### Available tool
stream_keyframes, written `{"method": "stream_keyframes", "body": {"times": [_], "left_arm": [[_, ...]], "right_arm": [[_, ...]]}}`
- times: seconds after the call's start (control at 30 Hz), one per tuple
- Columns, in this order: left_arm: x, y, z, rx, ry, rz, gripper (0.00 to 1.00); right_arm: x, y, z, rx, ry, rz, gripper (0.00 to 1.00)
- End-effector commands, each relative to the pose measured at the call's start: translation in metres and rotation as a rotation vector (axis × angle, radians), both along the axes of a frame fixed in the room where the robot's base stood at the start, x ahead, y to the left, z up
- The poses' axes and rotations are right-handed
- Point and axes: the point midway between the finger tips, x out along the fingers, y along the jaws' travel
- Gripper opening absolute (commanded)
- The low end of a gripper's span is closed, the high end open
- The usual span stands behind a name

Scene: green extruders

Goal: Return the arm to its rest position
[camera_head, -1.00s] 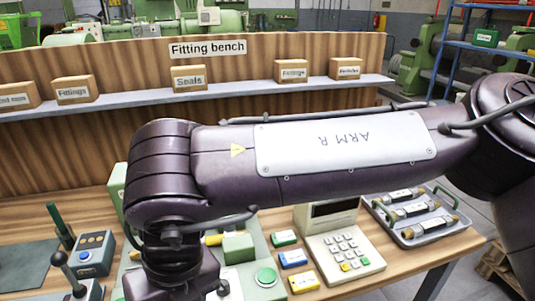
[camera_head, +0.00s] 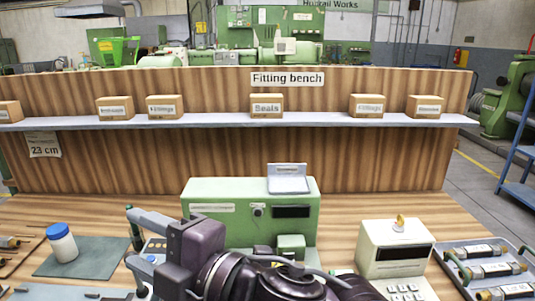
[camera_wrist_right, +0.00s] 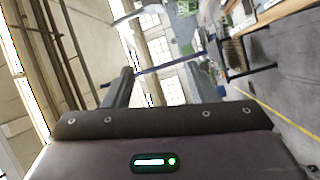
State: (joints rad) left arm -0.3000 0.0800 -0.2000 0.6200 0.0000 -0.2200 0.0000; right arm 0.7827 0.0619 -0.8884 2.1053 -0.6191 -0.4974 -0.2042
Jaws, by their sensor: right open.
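My right gripper (camera_head: 130,238) shows low left of centre in the head view, at the end of my dark purple arm. Its two grey fingers point left and stand apart with nothing between them. It is in front of the green machine (camera_head: 230,190) on the wooden bench (camera_head: 360,208), and my arm hides part of the bench's near side. In the right wrist view, the open fingers (camera_wrist_right: 163,75) frame only distant windows and wall. My left gripper is not in view.
A white jar with a blue lid (camera_head: 62,243) stands on a dark mat (camera_head: 95,258) at left. A beige keypad device (camera_head: 395,250) and a metal tray (camera_head: 451,254) with several fittings are at right. A shelf (camera_head: 215,120) with several cartons runs along the back.

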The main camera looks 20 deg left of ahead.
Motion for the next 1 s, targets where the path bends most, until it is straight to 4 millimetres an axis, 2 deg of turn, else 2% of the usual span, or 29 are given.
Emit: {"method": "stream_keyframes", "body": {"times": [0.03,0.17,0.2,0.27,0.3,0.4,0.53,0.6,0.7,0.8,1.0], "left_arm": [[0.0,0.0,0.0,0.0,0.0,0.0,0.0],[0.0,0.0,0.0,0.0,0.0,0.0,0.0],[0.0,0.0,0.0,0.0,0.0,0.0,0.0],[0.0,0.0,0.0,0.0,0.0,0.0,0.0],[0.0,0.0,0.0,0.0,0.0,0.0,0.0],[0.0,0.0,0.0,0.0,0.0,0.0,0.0],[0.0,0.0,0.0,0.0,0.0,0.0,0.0],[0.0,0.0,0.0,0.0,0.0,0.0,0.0],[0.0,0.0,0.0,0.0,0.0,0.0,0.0],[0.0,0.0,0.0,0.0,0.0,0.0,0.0],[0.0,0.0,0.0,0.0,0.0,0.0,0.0]], "right_arm": [[0.024,-0.017,-0.005,0.045,0.111,-0.097,0.52],[0.083,-0.072,-0.031,0.127,0.386,-0.356,0.52],[0.098,-0.091,-0.046,0.146,0.474,-0.439,0.52],[0.117,-0.123,-0.072,0.166,0.606,-0.562,0.52],[0.127,-0.145,-0.092,0.173,0.695,-0.645,0.52],[0.138,-0.199,-0.145,0.18,0.903,-0.842,0.52],[0.128,-0.268,-0.217,0.164,1.159,-1.087,0.52],[0.113,-0.301,-0.251,0.148,1.279,-1.206,0.52],[0.088,-0.338,-0.287,0.123,1.417,-1.347,0.52],[0.062,-0.366,-0.314,0.096,1.523,-1.46,0.52],[0.012,-0.41,-0.349,0.044,1.688,-1.647,0.52]]}}
